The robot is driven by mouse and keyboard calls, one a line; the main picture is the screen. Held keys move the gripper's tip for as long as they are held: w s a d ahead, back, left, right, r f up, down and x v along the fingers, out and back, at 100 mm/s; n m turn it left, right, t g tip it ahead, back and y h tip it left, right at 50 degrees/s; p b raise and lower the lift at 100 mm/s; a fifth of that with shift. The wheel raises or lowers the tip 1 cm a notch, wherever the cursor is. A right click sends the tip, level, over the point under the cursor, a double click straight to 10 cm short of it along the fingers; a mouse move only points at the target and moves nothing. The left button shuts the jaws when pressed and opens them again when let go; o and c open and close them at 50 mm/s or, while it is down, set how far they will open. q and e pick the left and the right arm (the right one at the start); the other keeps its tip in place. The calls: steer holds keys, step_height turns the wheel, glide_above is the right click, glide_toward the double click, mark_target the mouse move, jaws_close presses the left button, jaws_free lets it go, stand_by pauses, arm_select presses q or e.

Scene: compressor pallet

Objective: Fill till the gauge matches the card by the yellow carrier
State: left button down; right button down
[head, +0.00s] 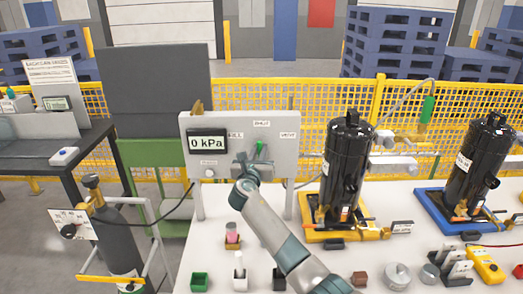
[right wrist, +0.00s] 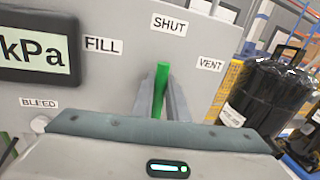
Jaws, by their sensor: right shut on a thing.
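The grey panel (head: 290,125) carries a gauge (head: 207,142) reading 0 kPa; part of the gauge also shows in the right wrist view (right wrist: 36,50). The green valve lever (right wrist: 160,88) stands upright below the SHUT label (right wrist: 170,24), with FILL on its left and VENT on its right. My right gripper (head: 248,170) is shut on the lever, its fingers on both sides of it. The yellow carrier (head: 312,234) holds a black compressor (head: 345,165). A small card (head: 402,227) stands right of the carrier; its writing is too small to read. My left gripper is out of view.
A BLEED button (right wrist: 40,124) sits below the gauge. A blue carrier (head: 436,205) with a second black compressor (head: 474,160) stands at right. Small blocks and tools lie along the white table's (head: 370,262) front. A gas cylinder (head: 115,240) stands left of the table.

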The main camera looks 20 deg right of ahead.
steer(key=a+n+p, duration=0.2)
steer(key=n, duration=0.1)
steer(key=w+a+f+n+t+p, duration=0.1)
steer(key=n, duration=0.1)
steer(key=shift+a, duration=0.4)
steer(key=n, duration=0.1)
steer(key=a+f+n, duration=0.1)
steer(key=shift+w+a+f+n, duration=0.1)
steer(key=shift+w+a+n, duration=0.15)
steer(key=shift+n, duration=0.15)
steer(key=shift+w+a+f+n+t, duration=0.1)
steer(key=shift+a+f+n+t, duration=0.4)
steer(key=shift+n, duration=0.5)
steer(key=shift+f, duration=0.1)
steer(key=c, duration=1.7)
jaws_free()
steer(key=shift+c, duration=0.2)
